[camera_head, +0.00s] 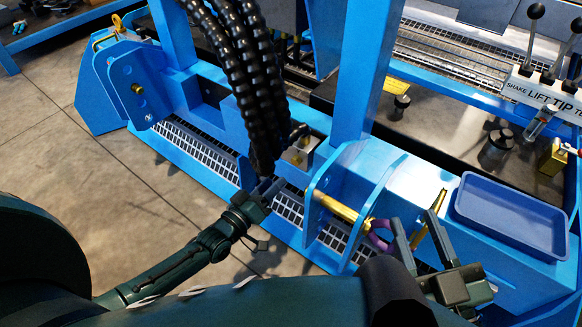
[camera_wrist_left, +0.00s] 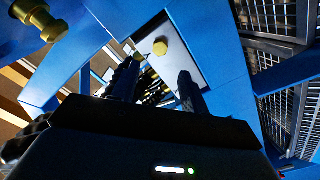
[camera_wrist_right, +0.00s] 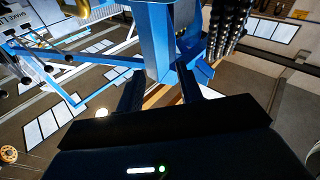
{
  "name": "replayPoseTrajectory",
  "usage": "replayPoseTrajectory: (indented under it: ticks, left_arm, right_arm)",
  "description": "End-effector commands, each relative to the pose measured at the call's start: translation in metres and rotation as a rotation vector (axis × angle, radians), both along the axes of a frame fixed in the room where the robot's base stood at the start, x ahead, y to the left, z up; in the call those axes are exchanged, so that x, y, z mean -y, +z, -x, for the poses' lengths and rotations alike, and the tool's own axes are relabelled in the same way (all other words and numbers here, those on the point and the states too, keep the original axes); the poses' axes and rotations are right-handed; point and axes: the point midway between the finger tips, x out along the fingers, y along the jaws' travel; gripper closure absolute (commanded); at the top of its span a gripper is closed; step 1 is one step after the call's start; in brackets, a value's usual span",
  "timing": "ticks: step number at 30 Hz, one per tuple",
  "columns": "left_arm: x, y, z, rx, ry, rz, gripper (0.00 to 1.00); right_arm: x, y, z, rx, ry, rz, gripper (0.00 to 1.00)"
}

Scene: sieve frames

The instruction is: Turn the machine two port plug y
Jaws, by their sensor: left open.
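A round brass-yellow plug (camera_wrist_left: 160,47) sits on a pale plate (camera_wrist_left: 185,65) on the blue frame in the left wrist view. In the head view the small metal plate (camera_head: 300,150) shows beside the black hoses, and its plug is too small to make out clearly. My left gripper (camera_head: 268,186) is by the lower end of the hoses, just short of the plate. My right gripper (camera_head: 413,220) is open and empty over the blue frame at the right.
Thick black ribbed hoses (camera_head: 250,80) hang close to my left gripper. A brass pin (camera_head: 337,206) with a purple ring (camera_head: 380,236) is left of my right gripper. A blue tray (camera_head: 512,215) and a lever panel (camera_head: 545,92) stand at the right. Floor at left is clear.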

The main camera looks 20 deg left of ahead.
Motion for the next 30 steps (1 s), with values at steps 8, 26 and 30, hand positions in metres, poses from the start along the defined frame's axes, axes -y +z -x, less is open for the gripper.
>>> replayPoseTrajectory:
  ticks: [8,26,30]
  left_arm:
    - [0.020,-0.002,-0.054,0.003,0.000,-0.001,0.55]
    - [0.028,0.000,-0.076,0.000,-0.001,-0.003,0.59]
    - [0.028,0.000,-0.076,0.000,-0.001,-0.003,0.70]
  right_arm:
    - [-0.004,-0.001,-0.003,0.012,0.024,-0.056,0.64]
    - [-0.006,0.006,-0.003,0.026,0.045,-0.077,0.64]
    - [-0.006,0.006,-0.003,0.028,0.045,-0.077,0.64]
